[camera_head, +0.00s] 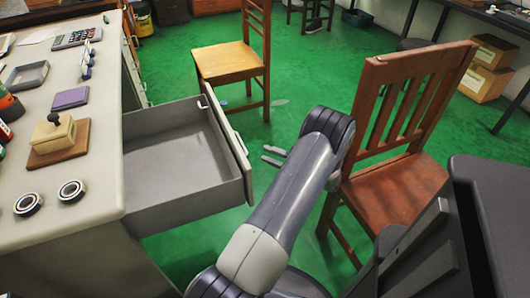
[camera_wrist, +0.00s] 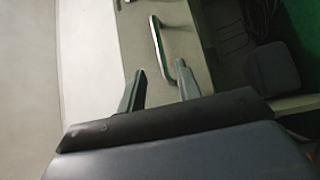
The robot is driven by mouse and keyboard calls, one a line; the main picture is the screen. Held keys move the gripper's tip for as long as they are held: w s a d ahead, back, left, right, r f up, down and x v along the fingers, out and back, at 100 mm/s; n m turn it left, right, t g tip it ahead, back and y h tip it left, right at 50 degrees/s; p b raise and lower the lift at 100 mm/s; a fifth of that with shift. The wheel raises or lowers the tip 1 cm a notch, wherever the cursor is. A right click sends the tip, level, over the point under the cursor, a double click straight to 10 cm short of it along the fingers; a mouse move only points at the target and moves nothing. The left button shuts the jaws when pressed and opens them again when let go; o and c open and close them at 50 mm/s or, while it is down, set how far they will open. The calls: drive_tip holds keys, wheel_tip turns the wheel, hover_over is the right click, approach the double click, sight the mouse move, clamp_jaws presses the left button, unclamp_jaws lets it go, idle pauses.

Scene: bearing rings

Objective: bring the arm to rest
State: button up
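My gripper (camera_head: 271,154) is to the right of an open grey drawer (camera_head: 185,195), outside its front panel. Its two fingers show apart in the wrist view (camera_wrist: 160,82), with nothing held between them. A metal drawer handle (camera_wrist: 156,42) lies beyond the fingertips there; its near end appears close to the right finger, and I cannot tell whether they touch. My arm reaches down and forward from the bottom of the head view, and its wrist hides part of the gripper. Two bearing rings, the left one (camera_head: 28,203) and the right one (camera_head: 71,190), lie on the desk's near corner.
The drawer juts from the desk (camera_head: 100,205) and its visible inside is empty. A brown chair (camera_head: 395,190) stands close to the right of my arm. A lighter wooden chair (camera_head: 226,63) stands behind the drawer. Green floor (camera_head: 310,70) is clear between the chairs.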

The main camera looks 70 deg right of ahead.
sight(241, 142)
drive_tip(key=shift+w, duration=0.1)
drive_tip(key=w, duration=0.3)
drive_tip(key=w+r+b, duration=0.1)
drive_tip(key=w, duration=0.3)
drive_tip(key=w+d, duration=0.1)
drive_tip(key=w, duration=0.2)
drive_tip(key=shift+w+r+b, duration=0.15)
drive_tip(key=shift+w+b, duration=0.05)
drive_tip(key=shift+b, duration=0.15)
drive_tip(key=shift+w+a, duration=0.2)
drive_tip(key=shift+w, duration=0.05)
